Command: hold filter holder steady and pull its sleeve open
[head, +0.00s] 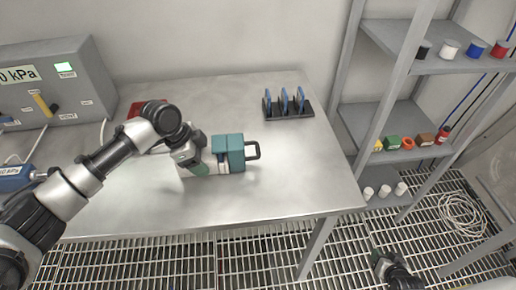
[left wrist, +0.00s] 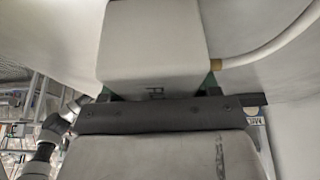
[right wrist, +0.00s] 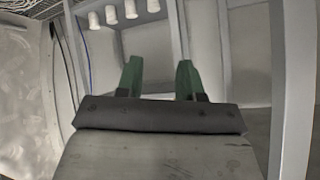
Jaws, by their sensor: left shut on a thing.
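The filter holder lies on the steel table in the head view, with a teal sleeve (head: 229,147) and a black loop handle (head: 253,150) on its right side. The sleeve's exact opening state cannot be told. My left gripper (head: 207,166) is shut on the holder's left part, which it largely hides. In the left wrist view a pale block with dark lettering, the holder's body (left wrist: 152,45), fills the space between the fingers, with a brass fitting beside it. My right gripper (head: 392,264) is low at the bottom right, off the table. It is open and empty in the right wrist view (right wrist: 159,80).
A dark rack (head: 288,108) with blue plates stands at the back of the table (head: 310,165). A grey gauge box (head: 60,85) and a red object (head: 137,108) are at left. A shelf unit (head: 400,70) with spools stands right. The table's front right is clear.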

